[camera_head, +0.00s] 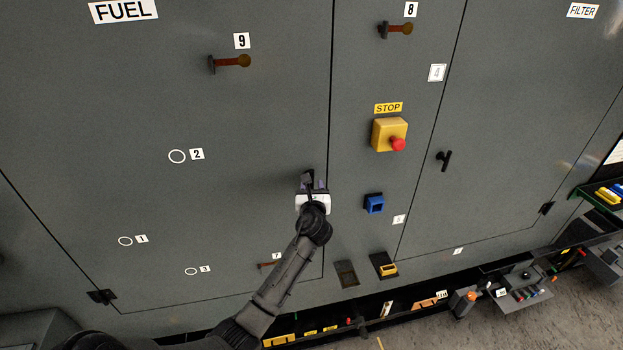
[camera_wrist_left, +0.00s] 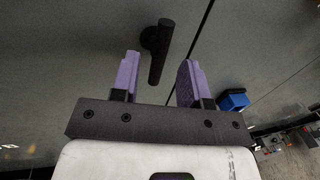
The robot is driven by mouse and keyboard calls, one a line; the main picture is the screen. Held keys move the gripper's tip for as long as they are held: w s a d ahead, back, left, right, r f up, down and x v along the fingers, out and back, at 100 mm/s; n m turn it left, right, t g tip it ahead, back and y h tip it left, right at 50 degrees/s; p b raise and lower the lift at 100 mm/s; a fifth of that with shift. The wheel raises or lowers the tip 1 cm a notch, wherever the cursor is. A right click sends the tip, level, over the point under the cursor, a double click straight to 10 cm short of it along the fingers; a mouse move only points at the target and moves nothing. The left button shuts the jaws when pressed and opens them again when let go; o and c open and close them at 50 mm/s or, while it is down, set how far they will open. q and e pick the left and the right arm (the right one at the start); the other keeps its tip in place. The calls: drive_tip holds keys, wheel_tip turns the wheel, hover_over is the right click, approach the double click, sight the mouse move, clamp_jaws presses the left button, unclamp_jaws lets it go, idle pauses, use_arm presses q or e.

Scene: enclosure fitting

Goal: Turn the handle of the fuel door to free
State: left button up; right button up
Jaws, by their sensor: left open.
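The fuel door (camera_head: 230,115) is a large grey panel under the FUEL label. Its black bar handle (camera_head: 308,177) sits near the door's right edge, partly hidden by my left gripper (camera_head: 313,187). In the left wrist view, the handle (camera_wrist_left: 161,52) stands nearly upright, slightly tilted, on a round base. My left gripper is open, with purple-padded fingers on either side of the handle's lower end. Gaps show between the handle and both fingers; I cannot tell how deep the handle sits between them. My right gripper is not in view.
Right of the door are a yellow box with a red stop button (camera_head: 389,135) and a blue socket (camera_head: 374,204). The filter door has its own black handle (camera_head: 444,160). Red-orange levers (camera_head: 230,62) stick out above. Trays with parts line the bottom.

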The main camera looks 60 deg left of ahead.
use_arm(q)
drive_tip(key=shift+x, duration=2.05)
clamp_jaws()
drive_tip(key=shift+d+f, duration=0.1)
